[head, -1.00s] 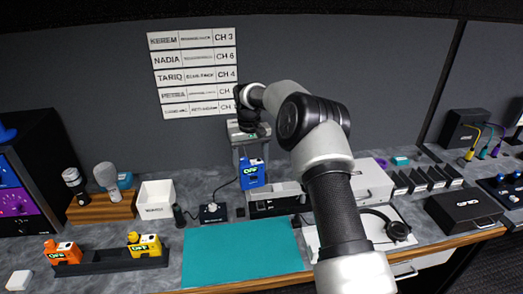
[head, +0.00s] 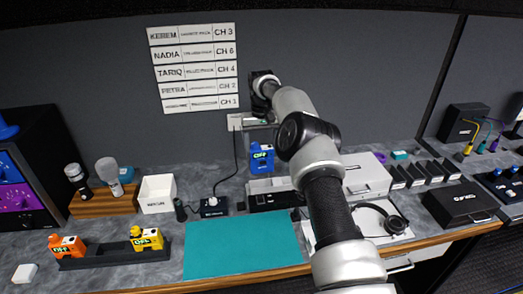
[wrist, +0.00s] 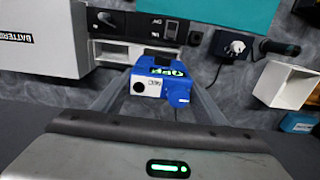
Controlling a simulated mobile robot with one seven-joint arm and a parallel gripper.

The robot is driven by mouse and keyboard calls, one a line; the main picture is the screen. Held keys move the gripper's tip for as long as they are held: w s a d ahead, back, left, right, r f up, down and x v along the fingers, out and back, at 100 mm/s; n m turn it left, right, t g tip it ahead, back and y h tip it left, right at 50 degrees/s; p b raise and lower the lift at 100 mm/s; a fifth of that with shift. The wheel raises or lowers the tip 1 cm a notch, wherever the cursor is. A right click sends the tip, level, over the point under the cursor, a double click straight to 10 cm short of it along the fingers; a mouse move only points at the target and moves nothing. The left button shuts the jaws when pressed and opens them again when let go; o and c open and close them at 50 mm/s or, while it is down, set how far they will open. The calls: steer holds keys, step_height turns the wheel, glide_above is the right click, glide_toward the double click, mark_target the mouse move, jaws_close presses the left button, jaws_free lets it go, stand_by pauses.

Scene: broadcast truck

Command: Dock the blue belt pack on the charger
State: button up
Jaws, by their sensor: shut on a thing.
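The blue belt pack (head: 262,159), its green label lit, is between the fingers of my gripper (head: 261,146) in the head view. In the wrist view, the fingers flank the blue pack (wrist: 178,82) on both sides, shut on it. It appears held above or just behind the grey unit; the exact gap is unclear. A long black tray that looks like the charger (head: 105,257) lies at the front left, holding an orange pack (head: 66,245) at its left end and a yellow pack (head: 146,239) at its right, with bare room between them.
A teal mat (head: 245,243) lies clear at the front middle. A grey unit (head: 270,191) stands below the pack. A white box (head: 157,193), a black power block (head: 213,206) with a cable, and microphones on a wooden stand (head: 103,203) are left of it. Headphones (head: 393,222) lie right.

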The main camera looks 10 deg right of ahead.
mark_target(262, 162)
steer(key=shift+f+b, duration=1.15)
steer(key=shift+f, duration=1.65)
steer(key=shift+p, duration=0.45)
steer(key=shift+f+b, duration=1.5)
steer(key=shift+f, duration=1.25)
steer(key=o, duration=1.2)
steer(key=shift+o, duration=0.2)
step_height(262, 162, up, 17)
steer(key=p, duration=0.4)
steer(key=shift+r, duration=0.2)
steer(key=shift+r, duration=0.1)
